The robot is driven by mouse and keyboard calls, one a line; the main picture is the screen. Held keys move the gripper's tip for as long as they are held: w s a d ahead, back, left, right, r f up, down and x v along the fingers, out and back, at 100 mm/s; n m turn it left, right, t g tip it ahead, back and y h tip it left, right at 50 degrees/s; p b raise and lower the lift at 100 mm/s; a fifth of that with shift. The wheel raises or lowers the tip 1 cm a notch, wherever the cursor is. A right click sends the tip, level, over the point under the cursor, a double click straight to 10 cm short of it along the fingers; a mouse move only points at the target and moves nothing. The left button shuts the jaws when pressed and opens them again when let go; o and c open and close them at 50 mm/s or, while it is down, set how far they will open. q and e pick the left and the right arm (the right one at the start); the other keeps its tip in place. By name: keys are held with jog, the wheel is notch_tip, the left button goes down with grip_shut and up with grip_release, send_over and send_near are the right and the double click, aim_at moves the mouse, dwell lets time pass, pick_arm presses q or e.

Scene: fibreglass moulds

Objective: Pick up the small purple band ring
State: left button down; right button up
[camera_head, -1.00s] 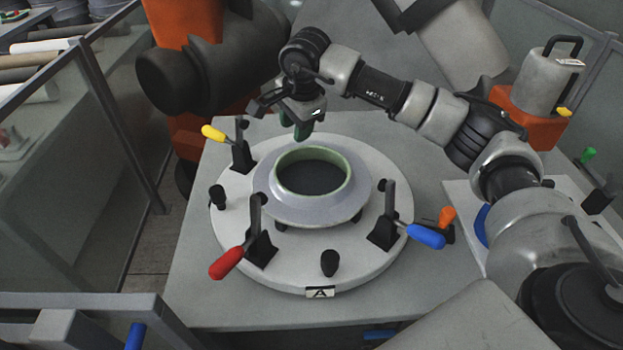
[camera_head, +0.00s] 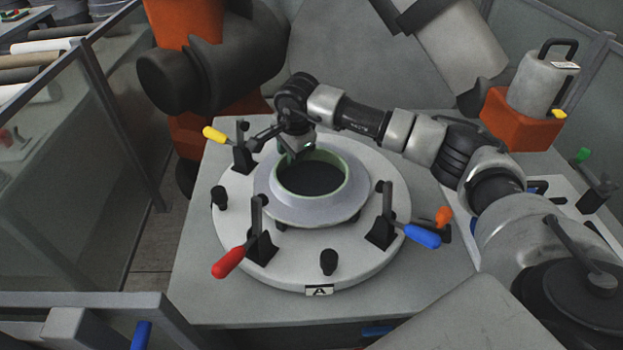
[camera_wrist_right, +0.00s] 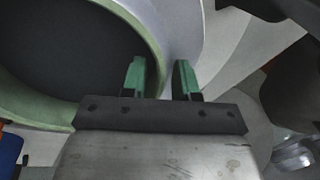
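A pale purple ring (camera_head: 300,209) with a raised, green-edged collar and a wide sloping flange sits on the round grey plate (camera_head: 235,260) marked A. Its opening looks dark. My right gripper (camera_head: 291,154) is at the far left part of the collar, pointing down. In the right wrist view the two green fingers (camera_wrist_right: 160,78) are apart, one beside the green rim on the opening side and the other over the purple outer side. I cannot tell whether they touch the ring. My left gripper is not in view.
Toggle clamps with yellow (camera_head: 214,134), red (camera_head: 228,263) and blue (camera_head: 422,236) handles stand around the ring. Black knobs (camera_head: 328,262) stand on the plate. A grey canister (camera_head: 540,84) on an orange block is at the right. The table's front left is clear.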

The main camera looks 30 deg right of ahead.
grip_shut()
jog(key=shift+r, duration=0.1)
